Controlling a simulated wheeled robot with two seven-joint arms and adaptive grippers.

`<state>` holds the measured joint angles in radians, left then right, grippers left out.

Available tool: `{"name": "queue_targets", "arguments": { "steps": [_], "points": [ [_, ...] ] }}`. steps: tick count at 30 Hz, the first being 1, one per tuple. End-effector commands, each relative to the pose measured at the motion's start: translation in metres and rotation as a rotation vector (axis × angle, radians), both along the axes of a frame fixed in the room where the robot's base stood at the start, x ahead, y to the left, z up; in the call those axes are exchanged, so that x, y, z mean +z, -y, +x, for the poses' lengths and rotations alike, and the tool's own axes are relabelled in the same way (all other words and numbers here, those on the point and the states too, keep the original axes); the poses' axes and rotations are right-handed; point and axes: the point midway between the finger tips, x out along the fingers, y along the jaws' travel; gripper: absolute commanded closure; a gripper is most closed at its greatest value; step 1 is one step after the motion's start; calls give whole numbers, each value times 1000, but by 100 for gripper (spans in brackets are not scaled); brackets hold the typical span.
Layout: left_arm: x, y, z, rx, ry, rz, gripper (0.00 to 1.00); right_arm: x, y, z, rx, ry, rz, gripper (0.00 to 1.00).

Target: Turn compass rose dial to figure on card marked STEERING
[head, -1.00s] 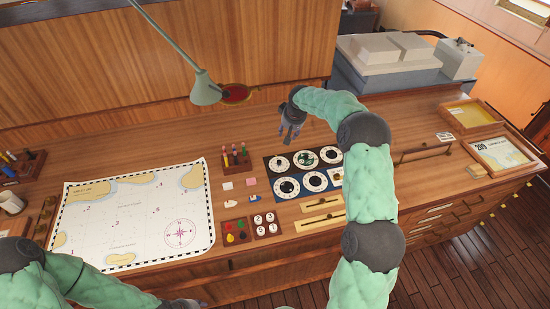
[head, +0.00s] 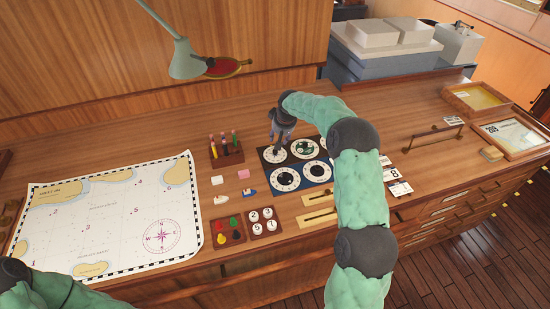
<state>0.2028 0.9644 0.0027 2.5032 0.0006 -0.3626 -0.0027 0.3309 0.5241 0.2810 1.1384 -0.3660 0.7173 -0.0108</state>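The dark blue panel (head: 266,166) holds several round dials with white rings. The upper dial with a green centre (head: 304,149) sits just right of my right gripper (head: 273,141); whether it bears the compass rose is too small to tell. My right gripper points down at the upper left dial (head: 276,156), partly covering it; contact and finger opening are unclear. My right forearm hides the panel's right part. Cards lie right of that forearm; one shows an 8 (head: 393,174). Their labels are too small to read. Only my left arm shows at lower left; its gripper is out of view.
A chart (head: 110,215) covers the left of the desk. Pens in a rack (head: 227,159), small blocks, a tray of coloured pieces (head: 230,231) and a numbered tray (head: 263,223) lie between chart and panel. A lamp (head: 187,59) hangs above. Framed trays (head: 512,137) stand right.

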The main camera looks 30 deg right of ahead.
Motion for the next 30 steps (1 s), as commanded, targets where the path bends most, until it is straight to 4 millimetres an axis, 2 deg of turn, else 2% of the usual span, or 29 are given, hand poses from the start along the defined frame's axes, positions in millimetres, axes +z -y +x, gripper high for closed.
{"name": "queue_targets", "arguments": {
  "steps": [1,4,10,22,30],
  "points": [
    [-9,0,0,0,0,0,60,-8,0,0,0,2,0,53],
    [-13,0,0,0,1,0,60,-12,0,0,0,2,0,53],
    [-12,0,0,0,1,0,60,-26,1,5,0,-1,0,53],
    [-13,0,0,0,1,0,60,-89,5,31,-1,0,0,53],
    [-14,0,0,0,1,0,60,-109,7,40,-1,1,0,53]
  ]
}}
